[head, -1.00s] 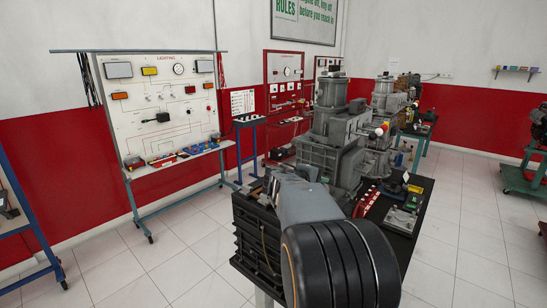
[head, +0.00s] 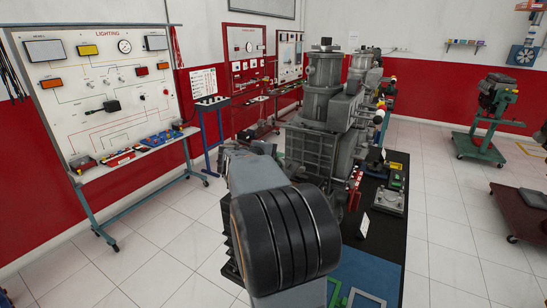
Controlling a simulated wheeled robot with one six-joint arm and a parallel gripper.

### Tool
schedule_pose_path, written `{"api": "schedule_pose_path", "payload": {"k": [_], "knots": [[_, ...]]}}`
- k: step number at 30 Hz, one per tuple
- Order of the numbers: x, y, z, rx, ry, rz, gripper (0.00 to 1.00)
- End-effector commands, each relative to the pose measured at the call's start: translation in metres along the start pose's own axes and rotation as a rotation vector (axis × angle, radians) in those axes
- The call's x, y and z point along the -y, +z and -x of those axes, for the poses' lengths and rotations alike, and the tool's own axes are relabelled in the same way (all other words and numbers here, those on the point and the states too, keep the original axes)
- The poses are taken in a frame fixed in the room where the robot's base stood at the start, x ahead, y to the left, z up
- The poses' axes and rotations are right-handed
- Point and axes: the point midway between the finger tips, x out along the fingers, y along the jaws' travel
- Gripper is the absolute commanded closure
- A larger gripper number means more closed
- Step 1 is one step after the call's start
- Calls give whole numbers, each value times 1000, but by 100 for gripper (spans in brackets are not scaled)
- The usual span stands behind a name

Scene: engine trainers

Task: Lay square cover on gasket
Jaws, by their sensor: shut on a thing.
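My own arm fills the lower middle of the head view and hides what lies beyond it. My gripper is not seen, and neither is any square cover. At the bottom edge, on a blue mat (head: 372,270), lies a pale square frame (head: 366,299), cut off by the picture edge. A green frame-like piece (head: 335,291) shows just left of it, partly behind my arm. I cannot tell which of these is the gasket.
A black bench (head: 391,228) carries a large grey engine unit (head: 325,130), a small white card (head: 363,224) and a grey plate part (head: 389,201). A lighting board (head: 97,85) stands at left.

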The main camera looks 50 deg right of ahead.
Motion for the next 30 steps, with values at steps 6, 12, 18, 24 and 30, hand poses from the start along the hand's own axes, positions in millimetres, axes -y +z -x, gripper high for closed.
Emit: {"api": "schedule_pose_path", "payload": {"k": [6, 12, 18, 24, 30], "knots": [[15, -2, -5, -3, 1, 1, 100], [30, -4, -10, -4, 2, 1, 100], [41, -6, -14, -5, 2, 2, 100], [44, -6, -16, -5, 2, 1, 100], [44, -6, -15, -5, 2, 1, 100]]}}
